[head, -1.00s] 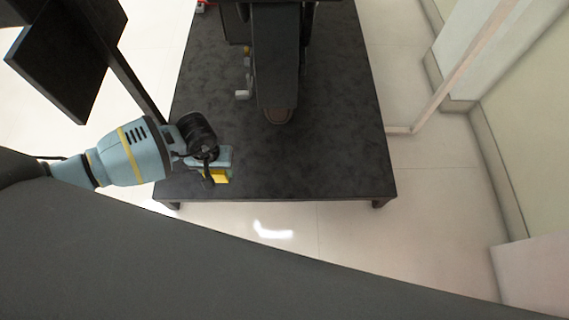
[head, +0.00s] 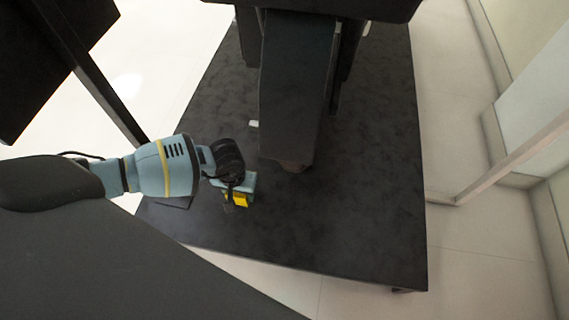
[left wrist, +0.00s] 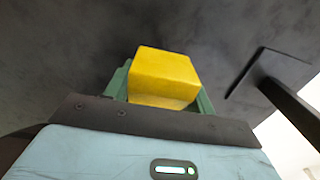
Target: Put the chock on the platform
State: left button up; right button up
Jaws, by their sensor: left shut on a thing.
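The chock is a small yellow block (head: 238,199). In the left wrist view the yellow block (left wrist: 165,76) sits between the green fingers of my left gripper. My left gripper (head: 240,187) is shut on it, over the near left part of the dark platform (head: 350,225). I cannot tell whether the block touches the platform surface. My right gripper is not in view.
A large black chassis structure (head: 292,90) rises over the far middle of the platform. A dark post with a panel (head: 105,100) stands at the left. A pale rail (head: 490,180) runs at the right. The platform's near right is clear.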

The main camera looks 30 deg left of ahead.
pick_arm(q)
jog(key=b, duration=0.2)
send_over(283, 233)
jog(key=a, duration=0.2)
jog(key=shift+w+d+f, duration=0.1)
jog(key=shift+w+f, duration=0.05)
jog(key=shift+f, duration=0.55)
jog(key=shift+d, duration=0.5)
jog(key=f+b, duration=0.1)
jog(key=d+f+b, duration=0.1)
jog(key=f, duration=0.1)
jog(key=shift+s, duration=0.2)
jog(key=shift+w+a+f, duration=0.1)
jog(key=shift+f, duration=0.15)
jog(key=shift+f+b, duration=0.2)
jog(key=shift+b, duration=0.15)
jog(key=o, duration=1.3)
